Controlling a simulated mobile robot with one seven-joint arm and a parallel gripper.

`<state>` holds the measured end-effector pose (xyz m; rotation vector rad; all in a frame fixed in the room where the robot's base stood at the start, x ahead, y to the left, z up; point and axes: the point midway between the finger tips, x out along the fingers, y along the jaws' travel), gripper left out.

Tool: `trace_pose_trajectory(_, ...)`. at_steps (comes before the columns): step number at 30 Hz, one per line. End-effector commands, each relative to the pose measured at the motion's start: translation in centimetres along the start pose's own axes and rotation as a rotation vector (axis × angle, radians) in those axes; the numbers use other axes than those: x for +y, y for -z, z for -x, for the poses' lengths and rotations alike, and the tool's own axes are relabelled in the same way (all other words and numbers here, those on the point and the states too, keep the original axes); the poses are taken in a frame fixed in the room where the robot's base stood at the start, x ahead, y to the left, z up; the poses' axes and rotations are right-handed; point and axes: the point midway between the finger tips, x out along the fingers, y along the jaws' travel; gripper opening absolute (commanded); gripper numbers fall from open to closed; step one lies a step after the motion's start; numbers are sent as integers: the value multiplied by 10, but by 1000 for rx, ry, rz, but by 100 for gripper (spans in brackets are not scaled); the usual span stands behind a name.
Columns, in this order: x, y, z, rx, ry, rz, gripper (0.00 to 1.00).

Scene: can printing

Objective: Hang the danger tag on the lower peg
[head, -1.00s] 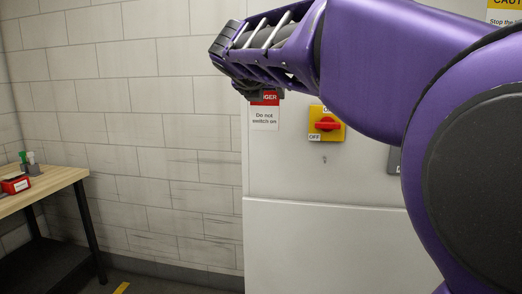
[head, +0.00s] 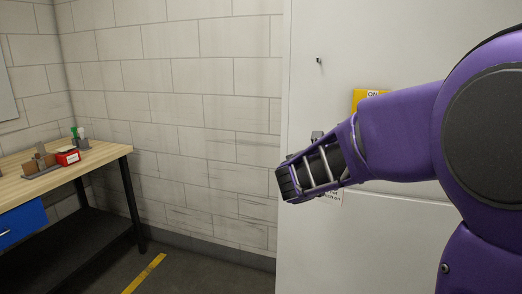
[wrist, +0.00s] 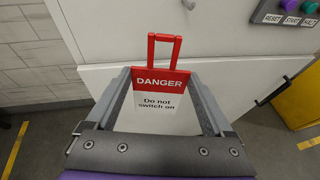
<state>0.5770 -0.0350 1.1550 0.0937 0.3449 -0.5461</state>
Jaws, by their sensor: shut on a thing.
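The danger tag (wrist: 158,105) is a white card with a red "DANGER" band and a red loop on top. My gripper (wrist: 158,82) is shut on it, with fingers at both sides and the loop standing free above. In the head view an upper peg (head: 318,60) is bare; the lower peg is hidden behind my arm.
The yellow switch plate (head: 371,94) is mostly hidden by my arm. A button panel (wrist: 290,13) is at the upper right in the wrist view. A workbench (head: 105,158) with small items stands at the left. The floor between bench and cabinet is clear.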

Motion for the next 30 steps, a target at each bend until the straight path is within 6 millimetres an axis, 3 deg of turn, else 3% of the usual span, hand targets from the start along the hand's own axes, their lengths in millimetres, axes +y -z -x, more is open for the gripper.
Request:
trace_pose_trajectory(1, -5, 24, -3, 7, -11, 14, 34)
trace_pose_trajectory(6, -8, 85, -1, 7, -91, 39, 34)
trace_pose_trajectory(13, -7, 143, 14, 4, -196, 72, 34)
trace_pose_trajectory(19, -7, 162, 21, -1, -235, 82, 34)
trace_pose_trajectory(30, -4, 163, 23, -4, -241, 86, 34)
